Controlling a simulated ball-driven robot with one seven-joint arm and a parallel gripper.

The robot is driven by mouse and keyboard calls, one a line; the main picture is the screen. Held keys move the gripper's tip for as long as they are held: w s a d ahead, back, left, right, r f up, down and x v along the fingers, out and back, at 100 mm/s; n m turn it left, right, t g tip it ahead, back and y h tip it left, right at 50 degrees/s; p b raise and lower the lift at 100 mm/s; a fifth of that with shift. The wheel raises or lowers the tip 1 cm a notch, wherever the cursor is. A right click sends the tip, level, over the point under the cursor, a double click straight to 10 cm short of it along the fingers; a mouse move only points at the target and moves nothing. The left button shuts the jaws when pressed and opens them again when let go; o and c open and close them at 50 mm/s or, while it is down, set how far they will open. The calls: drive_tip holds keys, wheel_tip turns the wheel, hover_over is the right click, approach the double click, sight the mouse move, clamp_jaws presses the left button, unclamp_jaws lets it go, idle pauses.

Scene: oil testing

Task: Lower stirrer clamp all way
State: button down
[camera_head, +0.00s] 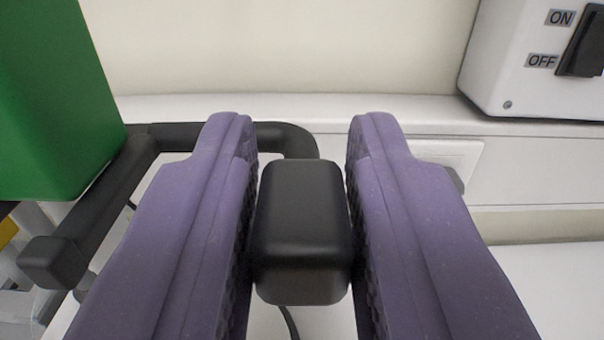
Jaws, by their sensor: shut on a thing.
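My gripper (303,195) has two purple fingers in the middle of the head view. It is shut on a black rounded block (303,232), with one finger pressed to each side. The block looks like the handle of the stirrer clamp. A dark bar (185,137) runs behind the left finger and bends down behind the block. Whether the bar joins the block is partly hidden by the fingers. Most of the clamp and the stirrer are not clearly seen.
A green box-shaped body (50,100) stands close on the left, with a dark knob-ended bar (55,262) below it. A white switch box (530,55) marked ON and OFF is at upper right. A white ledge (420,112) runs behind. White surface at lower right is clear.

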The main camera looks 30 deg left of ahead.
drive_tip(key=shift+s+f, duration=0.1)
drive_tip(key=shift+f, duration=0.25)
drive_tip(key=c, duration=1)
unclamp_jaws()
drive_tip(key=shift+o, duration=0.2)
drive_tip(key=shift+r, duration=0.1)
drive_tip(key=v, duration=0.7)
drive_tip(key=shift+s+d+p, duration=0.25)
drive_tip(key=shift+s+p, duration=0.05)
drive_tip(key=shift+p, duration=0.05)
